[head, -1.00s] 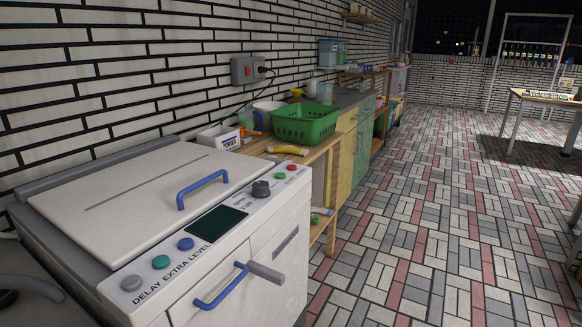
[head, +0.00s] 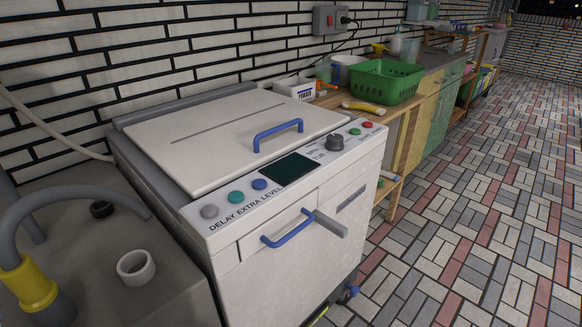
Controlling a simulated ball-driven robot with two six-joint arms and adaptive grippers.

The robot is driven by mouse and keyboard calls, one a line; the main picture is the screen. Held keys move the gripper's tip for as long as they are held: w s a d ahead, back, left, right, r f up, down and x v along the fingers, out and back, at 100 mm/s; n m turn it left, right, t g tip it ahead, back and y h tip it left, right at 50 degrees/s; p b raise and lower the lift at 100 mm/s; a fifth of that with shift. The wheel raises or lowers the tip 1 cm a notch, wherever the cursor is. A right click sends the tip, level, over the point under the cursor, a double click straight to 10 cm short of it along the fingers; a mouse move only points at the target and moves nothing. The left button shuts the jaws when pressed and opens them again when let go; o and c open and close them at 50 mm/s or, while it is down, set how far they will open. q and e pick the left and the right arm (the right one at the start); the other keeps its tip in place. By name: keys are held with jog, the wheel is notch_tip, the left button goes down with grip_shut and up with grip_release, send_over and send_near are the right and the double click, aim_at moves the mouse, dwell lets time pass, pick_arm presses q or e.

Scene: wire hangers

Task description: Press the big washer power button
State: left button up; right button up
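The washer (head: 190,150) is a white top-loading machine in the middle of the head view, lid shut. Its sloped front panel carries a grey button (head: 209,211), a teal button (head: 236,197) and a blue button (head: 260,184) at the left. A dark screen (head: 288,170) and a dark knob (head: 334,142) follow. At the panel's right end are a small green button (head: 355,131) and a small red button (head: 367,125). I cannot read which one is power. Neither of my grippers shows.
A grey surface (head: 165,275) with a curved hose (head: 95,193), a yellow collar (head: 27,284) and a white ring (head: 136,266) is left of the washer. A wooden counter with a green basket (head: 385,82) stands beyond. Tiled floor (head: 450,230) at the right is clear.

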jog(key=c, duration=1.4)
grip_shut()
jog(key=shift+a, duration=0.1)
